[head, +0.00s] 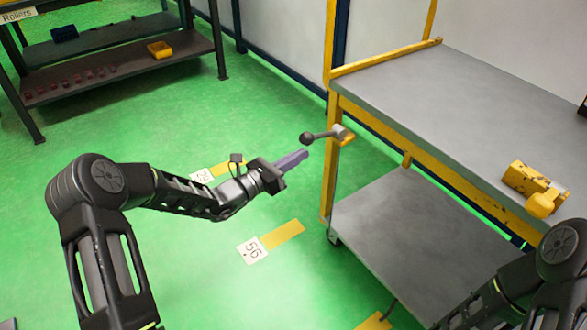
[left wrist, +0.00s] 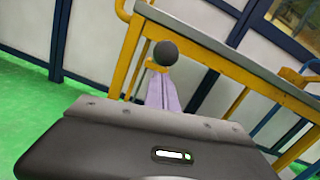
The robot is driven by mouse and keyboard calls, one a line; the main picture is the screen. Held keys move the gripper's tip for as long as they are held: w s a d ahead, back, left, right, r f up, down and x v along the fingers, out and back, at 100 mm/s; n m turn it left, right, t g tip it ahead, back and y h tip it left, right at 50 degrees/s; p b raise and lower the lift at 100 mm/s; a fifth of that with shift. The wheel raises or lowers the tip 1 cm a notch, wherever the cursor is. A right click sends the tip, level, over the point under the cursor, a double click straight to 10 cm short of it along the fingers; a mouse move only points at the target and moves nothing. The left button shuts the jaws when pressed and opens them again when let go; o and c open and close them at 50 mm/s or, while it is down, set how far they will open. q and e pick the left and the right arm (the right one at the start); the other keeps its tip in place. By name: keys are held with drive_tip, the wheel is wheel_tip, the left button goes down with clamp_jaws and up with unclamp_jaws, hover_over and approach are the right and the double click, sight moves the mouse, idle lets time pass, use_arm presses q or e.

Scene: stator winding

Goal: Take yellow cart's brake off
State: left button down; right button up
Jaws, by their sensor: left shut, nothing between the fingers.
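The yellow cart (head: 329,160) with grey shelves stands at the right in the head view. Its brake lever, a grey bar with a black ball knob (head: 307,138), sticks out to the left from the cart's corner post. My left gripper (head: 303,154) is shut and empty, its fingertips just below and beside the knob. In the left wrist view the knob (left wrist: 165,53) shows just beyond the fingertips (left wrist: 164,78); I cannot tell whether they touch. My right arm (head: 540,280) shows at the lower right; its gripper is out of view.
A yellow device (head: 534,188) sits on the cart's top shelf (head: 460,95). A dark rack (head: 120,65) with small bins stands at the upper left. Yellow floor marks with number cards (head: 252,251) lie on the open green floor between them.

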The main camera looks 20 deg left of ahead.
use_arm(q)
drive_tip(key=shift+r, duration=0.25)
